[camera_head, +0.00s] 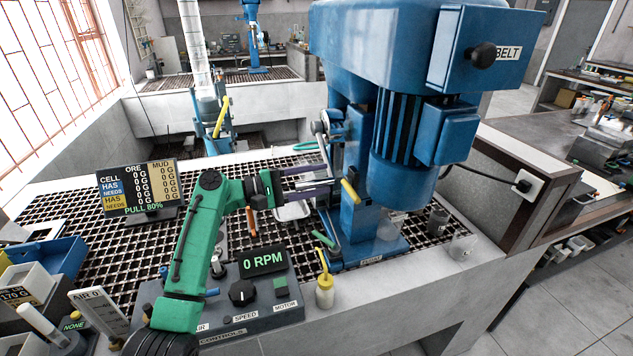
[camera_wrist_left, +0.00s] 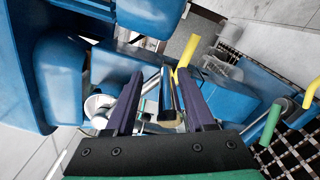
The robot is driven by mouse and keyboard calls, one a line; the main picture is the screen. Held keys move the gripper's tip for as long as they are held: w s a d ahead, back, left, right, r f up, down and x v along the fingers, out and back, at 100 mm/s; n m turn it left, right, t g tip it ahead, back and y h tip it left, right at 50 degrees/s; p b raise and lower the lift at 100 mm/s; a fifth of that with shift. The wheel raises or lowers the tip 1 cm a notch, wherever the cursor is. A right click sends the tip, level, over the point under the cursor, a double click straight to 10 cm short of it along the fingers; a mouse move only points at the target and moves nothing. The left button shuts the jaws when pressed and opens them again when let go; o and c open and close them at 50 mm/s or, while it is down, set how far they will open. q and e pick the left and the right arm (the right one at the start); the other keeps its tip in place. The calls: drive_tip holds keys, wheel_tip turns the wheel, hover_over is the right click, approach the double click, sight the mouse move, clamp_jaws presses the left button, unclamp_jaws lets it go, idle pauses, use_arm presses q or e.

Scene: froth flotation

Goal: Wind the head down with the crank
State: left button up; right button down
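The blue machine head (camera_head: 375,35) with its ribbed motor stands on a blue column over the grated bench. The crank (camera_head: 318,128) appears as a small grey round part on the column's left side; its handle is hard to make out there. My left gripper (camera_head: 325,181) is at the column's left side, below that round part. In the left wrist view the two dark fingers (camera_wrist_left: 160,76) stand apart. A dark, shiny bar, seemingly the crank's handle (camera_wrist_left: 167,97), lies between them with gaps on both sides. My right gripper does not show.
Yellow levers (camera_head: 350,191) and a green one (camera_head: 323,239) stick out near the column. The control box (camera_head: 240,300) reads 0 RPM. A yellow-capped bottle (camera_head: 325,293) stands at the front edge. A display panel (camera_head: 138,187) stands at left on open grating.

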use_arm(q)
drive_tip(key=shift+s+a+f, duration=0.1)
drive_tip(key=shift+a+f, duration=0.05)
drive_tip(key=shift+f, duration=0.05)
drive_tip(key=b+v, duration=0.5)
drive_tip(key=v, duration=0.9)
drive_tip(key=shift+b, duration=0.4)
